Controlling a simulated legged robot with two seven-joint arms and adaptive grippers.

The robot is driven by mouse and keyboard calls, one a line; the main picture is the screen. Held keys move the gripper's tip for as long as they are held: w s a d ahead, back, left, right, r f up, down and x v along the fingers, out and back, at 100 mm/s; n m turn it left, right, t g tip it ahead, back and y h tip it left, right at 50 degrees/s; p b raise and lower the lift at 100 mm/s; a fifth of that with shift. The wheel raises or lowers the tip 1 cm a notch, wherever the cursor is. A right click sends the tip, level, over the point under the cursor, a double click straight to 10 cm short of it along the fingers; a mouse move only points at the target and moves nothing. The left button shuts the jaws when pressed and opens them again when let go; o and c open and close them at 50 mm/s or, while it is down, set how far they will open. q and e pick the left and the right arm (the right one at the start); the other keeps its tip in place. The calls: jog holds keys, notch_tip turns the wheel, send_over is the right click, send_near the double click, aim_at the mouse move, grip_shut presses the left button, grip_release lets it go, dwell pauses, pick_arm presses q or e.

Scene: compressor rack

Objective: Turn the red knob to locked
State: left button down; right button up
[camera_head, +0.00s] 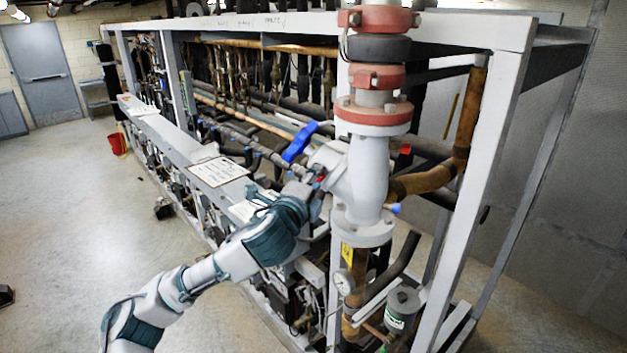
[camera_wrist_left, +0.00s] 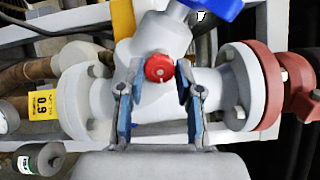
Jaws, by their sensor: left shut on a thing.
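The red knob (camera_wrist_left: 159,67) is a small round knob on the side of the grey valve body (camera_wrist_left: 190,75). My left gripper (camera_wrist_left: 159,82) has one finger on each side of the knob and is shut on it. In the head view my left arm comes in from the lower left, and the gripper (camera_head: 311,186) is at the valve body (camera_head: 366,172). Only a small bit of the red knob (camera_head: 321,179) shows there, mostly hidden by the fingers. I cannot read a locked mark on it. My right gripper is not in view.
A blue valve handle (camera_head: 299,142) sticks out just above my gripper. Red flanges (camera_head: 374,118) top the valve. A pale frame post (camera_head: 492,165) stands to its right, and a pressure gauge (camera_head: 343,283) is below. The floor (camera_head: 100,230) at left is mostly open.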

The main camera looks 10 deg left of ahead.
pick_arm(q)
jog(key=shift+d+f, duration=0.15)
jog(key=shift+f, duration=0.3)
jog(key=c, duration=0.9)
grip_release()
jog(key=shift+o, duration=0.7)
jog(key=shift+r, duration=0.2)
jog(key=s+a, duration=0.2)
jog(key=s, duration=0.9)
jog(key=shift+s+a, duration=0.15)
jog(key=shift+s, duration=0.15)
jog(key=shift+w+f, duration=0.1)
jog(key=shift+f, duration=0.05)
